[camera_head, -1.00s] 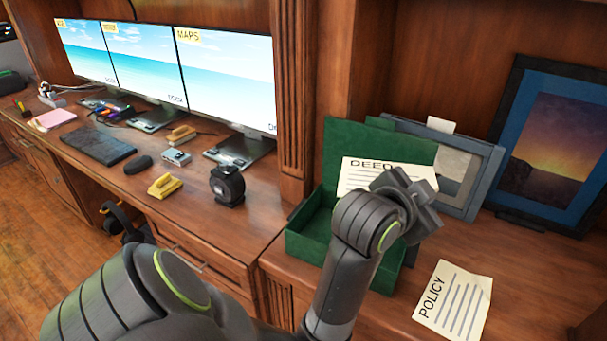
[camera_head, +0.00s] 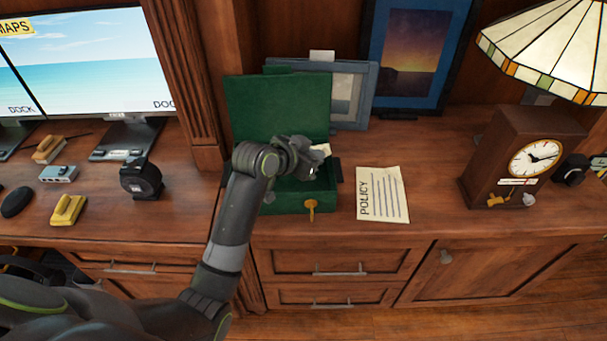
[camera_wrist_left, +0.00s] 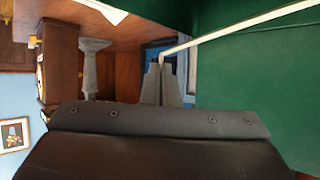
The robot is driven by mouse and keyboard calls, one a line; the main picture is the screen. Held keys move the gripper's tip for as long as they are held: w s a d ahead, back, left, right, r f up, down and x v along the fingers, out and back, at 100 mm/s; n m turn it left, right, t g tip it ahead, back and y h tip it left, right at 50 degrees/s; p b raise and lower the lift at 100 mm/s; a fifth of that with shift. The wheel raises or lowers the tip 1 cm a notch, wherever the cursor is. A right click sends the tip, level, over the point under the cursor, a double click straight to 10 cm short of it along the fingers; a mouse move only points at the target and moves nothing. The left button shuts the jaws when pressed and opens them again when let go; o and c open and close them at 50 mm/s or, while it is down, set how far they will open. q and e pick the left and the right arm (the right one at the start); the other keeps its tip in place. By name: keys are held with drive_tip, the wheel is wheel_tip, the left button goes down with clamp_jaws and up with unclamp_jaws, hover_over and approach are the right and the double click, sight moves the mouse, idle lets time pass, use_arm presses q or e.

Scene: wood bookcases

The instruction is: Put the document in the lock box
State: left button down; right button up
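The green lock box (camera_head: 287,205) stands on the desk with its lid (camera_head: 275,107) up and a gold key in its front. My left gripper (camera_head: 312,165) is over the box's opening, and my wrist hides much of the inside. In the left wrist view its fingers (camera_wrist_left: 163,84) are shut on a cream document (camera_wrist_left: 235,31), seen nearly edge-on in front of the green. Only a small pale corner of this document (camera_head: 322,149) shows in the head view. Another document marked POLICY (camera_head: 382,195) lies flat right of the box. My right gripper is out of view.
Framed pictures (camera_head: 412,50) lean behind the box. A wooden clock (camera_head: 510,150) and a lamp (camera_head: 550,50) stand at the right. A tape measure (camera_head: 141,178), staplers and monitors are at the left. The desk between POLICY and the clock is clear.

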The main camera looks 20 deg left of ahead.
use_arm(q)
wheel_tip(320, 180, down, 6)
idle(0.5)
drive_tip(key=shift+f, duration=0.15)
drive_tip(key=c, duration=1.7)
unclamp_jaws()
drive_tip(key=v, duration=1.2)
drive_tip(key=shift+r, duration=0.2)
drive_tip(key=shift+s+f, duration=0.1)
